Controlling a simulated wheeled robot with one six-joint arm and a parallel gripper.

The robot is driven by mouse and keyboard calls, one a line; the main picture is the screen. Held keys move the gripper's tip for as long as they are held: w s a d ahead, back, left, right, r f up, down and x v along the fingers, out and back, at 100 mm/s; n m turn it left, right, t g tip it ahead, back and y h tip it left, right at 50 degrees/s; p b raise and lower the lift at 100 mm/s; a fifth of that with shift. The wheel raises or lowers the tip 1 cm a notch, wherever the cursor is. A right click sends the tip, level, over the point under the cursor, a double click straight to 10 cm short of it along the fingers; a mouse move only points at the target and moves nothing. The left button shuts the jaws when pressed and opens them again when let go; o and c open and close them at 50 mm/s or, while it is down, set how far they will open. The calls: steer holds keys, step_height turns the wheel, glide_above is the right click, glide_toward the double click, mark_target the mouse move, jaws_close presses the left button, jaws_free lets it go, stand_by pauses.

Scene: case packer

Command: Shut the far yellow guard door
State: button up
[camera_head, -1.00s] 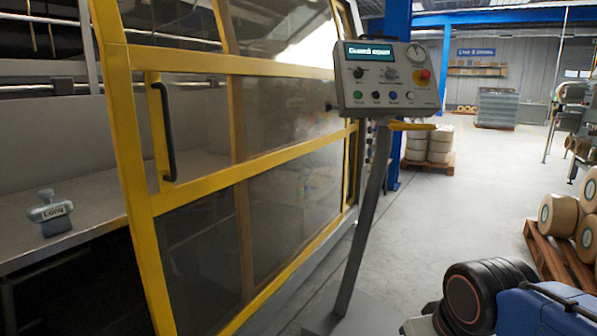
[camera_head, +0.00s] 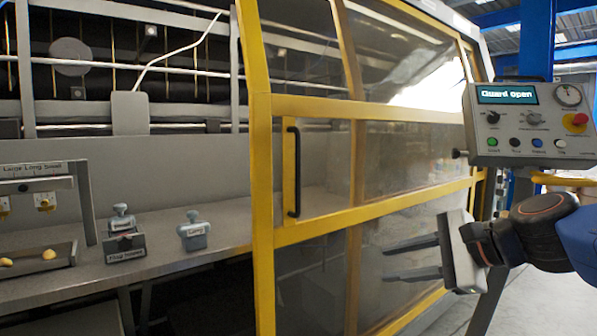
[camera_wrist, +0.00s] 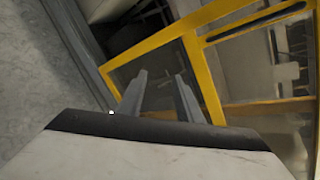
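The yellow guard door (camera_head: 262,190) has clear panels and a black vertical handle (camera_head: 293,172) near its left edge. It stands slid to the right, with the machine's left part uncovered, and the panel screen reads "Guard open". My gripper (camera_head: 412,258) is in front of the door's lower panel, right of and below the handle. Its two fingers point left, apart, with nothing between them. In the wrist view the parted fingers (camera_wrist: 158,85) show before the yellow frame (camera_wrist: 200,75). No contact with the door is visible.
A control panel (camera_head: 515,125) on a slanted post stands at the right, close to my arm. Inside the open bay, grey knobbed blocks labelled "Long" (camera_head: 194,232) and others (camera_head: 122,240) sit on a metal shelf (camera_head: 165,262). Floor shows at lower right.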

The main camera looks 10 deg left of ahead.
mark_target(300, 166)
steer(key=w+a+r+m+t+y, duration=0.1)
steer(key=w+a+r+m+y, duration=0.2)
steer(key=w+a+r+m, duration=0.4)
steer(key=w+a+r+m+t+y, duration=0.1)
steer(key=w+a+r+m+y, duration=0.15)
steer(key=w+r, duration=0.4)
steer(key=shift+m, duration=0.25)
steer(key=x, duration=0.5)
steer(key=s+r+x, duration=0.1)
steer(key=x, duration=1)
steer(key=shift+s+a+r, duration=0.1)
steer(key=shift+a+r, duration=0.2)
steer(key=shift+a, duration=0.15)
steer(key=shift+c, duration=0.6)
jaws_close()
